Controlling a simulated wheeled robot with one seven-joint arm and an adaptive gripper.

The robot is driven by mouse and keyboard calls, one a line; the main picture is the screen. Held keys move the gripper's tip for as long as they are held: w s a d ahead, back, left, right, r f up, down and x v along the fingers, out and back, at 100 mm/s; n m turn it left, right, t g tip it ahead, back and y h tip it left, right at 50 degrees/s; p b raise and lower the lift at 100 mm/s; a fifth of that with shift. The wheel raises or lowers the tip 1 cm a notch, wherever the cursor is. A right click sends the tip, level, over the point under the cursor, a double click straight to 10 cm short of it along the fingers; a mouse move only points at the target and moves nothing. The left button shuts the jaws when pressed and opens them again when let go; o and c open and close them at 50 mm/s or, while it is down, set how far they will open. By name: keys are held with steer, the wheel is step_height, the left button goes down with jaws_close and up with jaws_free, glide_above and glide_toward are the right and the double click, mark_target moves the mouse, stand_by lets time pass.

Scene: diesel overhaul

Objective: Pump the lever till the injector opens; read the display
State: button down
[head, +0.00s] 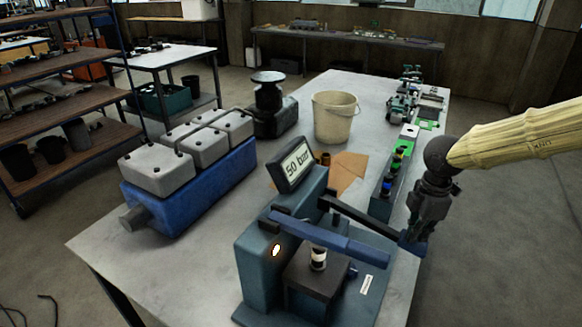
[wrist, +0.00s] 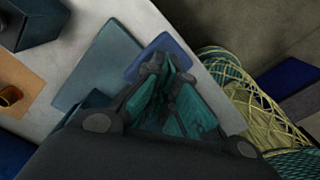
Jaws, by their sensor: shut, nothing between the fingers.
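The teal injector tester (head: 262,262) stands at the table's near end. Its tilted display (head: 295,163) reads "50 bar". A dark lever arm (head: 355,212) runs from the tester toward the right, to a blue end piece (head: 411,246) that also shows in the wrist view (wrist: 140,62). My gripper (head: 417,236) is shut and empty, its fingertips at or just above this blue piece; contact is unclear. They also show in the wrist view (wrist: 157,68). A thick blue bar (head: 330,238) crosses in front of the tester. The pale injector (head: 318,259) stands upright at a dark block (head: 315,283).
A blue engine block with grey covers (head: 190,185) lies left. A cream bucket (head: 335,118) and black press-like unit (head: 270,105) stand behind. A narrow rack (head: 388,180) of small parts stands near my gripper. Free floor lies right.

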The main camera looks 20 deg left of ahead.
steer(key=shift+f, duration=0.65)
step_height(320, 180, up, 8)
steer(key=p, duration=0.6)
steer(key=shift+d+r, duration=0.25)
steer(key=shift+d, duration=0.15)
steer(key=shift+f, duration=0.1)
steer(key=shift+a+f+b, duration=0.15)
steer(key=shift+f+b, duration=0.75)
steer(key=shift+f, duration=1.15)
steer(key=shift+a+f+b, duration=0.1)
steer(key=shift+f+b, duration=0.8)
steer(key=shift+f, duration=1.15)
step_height(320, 180, up, 8)
steer(key=p, duration=0.6)
steer(key=shift+d+r, duration=0.2)
steer(key=shift+d, duration=0.2)
steer(key=shift+f, duration=0.1)
